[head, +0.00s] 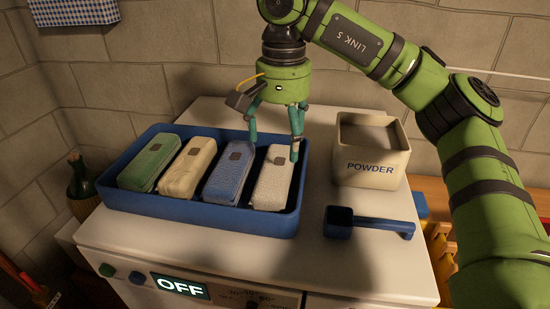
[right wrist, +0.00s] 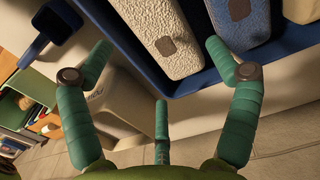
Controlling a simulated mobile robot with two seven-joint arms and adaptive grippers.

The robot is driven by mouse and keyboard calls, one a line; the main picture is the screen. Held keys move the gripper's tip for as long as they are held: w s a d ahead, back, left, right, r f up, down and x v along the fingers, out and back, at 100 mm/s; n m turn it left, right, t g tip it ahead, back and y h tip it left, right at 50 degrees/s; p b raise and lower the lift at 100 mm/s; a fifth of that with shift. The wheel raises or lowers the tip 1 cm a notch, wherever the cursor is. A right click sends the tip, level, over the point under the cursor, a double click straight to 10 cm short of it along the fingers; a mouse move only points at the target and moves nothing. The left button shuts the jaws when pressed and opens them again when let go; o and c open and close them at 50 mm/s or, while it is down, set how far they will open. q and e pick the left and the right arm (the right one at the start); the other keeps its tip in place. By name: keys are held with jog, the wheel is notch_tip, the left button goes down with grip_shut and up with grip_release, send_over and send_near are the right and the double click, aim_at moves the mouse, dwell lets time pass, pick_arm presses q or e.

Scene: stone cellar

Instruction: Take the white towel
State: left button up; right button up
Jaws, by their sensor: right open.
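The white towel (head: 273,178) is a folded, textured roll with a brown label, the rightmost of the towels lying in the blue tray (head: 210,216). My right gripper (head: 274,147) is open above the far end of the white towel, fingers pointing down, with nothing held. In the right wrist view the white towel (right wrist: 172,30) lies beyond the spread fingers (right wrist: 160,62), by the tray's edge. I cannot tell whether a fingertip touches it. My left gripper is not in view.
Beside the white towel lie a blue towel (head: 230,172), a cream towel (head: 187,168) and a green towel (head: 149,162). A powder box (head: 370,153) and a blue scoop (head: 369,222) stand right of the tray on the white machine (head: 300,262). A dark bottle (head: 80,180) is left.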

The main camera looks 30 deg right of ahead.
aim_at(282, 169)
jog(key=shift+s+a+f, duration=0.15)
jog(key=shift+s+f, duration=0.15)
jog(key=shift+f, duration=0.3)
jog(key=shift+s+a+f, duration=0.1)
jog(key=shift+s+f, duration=0.2)
jog(key=shift+f, duration=0.25)
notch_tip(282, 169, down, 3)
jog(key=shift+s+f+p, duration=0.15)
jog(key=shift+f+p, duration=0.05)
jog(key=shift+p, duration=0.7)
jog(key=shift+f, duration=0.5)
jog(key=shift+a, duration=0.1)
jog(key=c, duration=0.7)
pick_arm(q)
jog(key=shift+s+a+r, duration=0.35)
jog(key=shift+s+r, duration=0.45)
pick_arm(e)
jog(key=shift+c, duration=0.8)
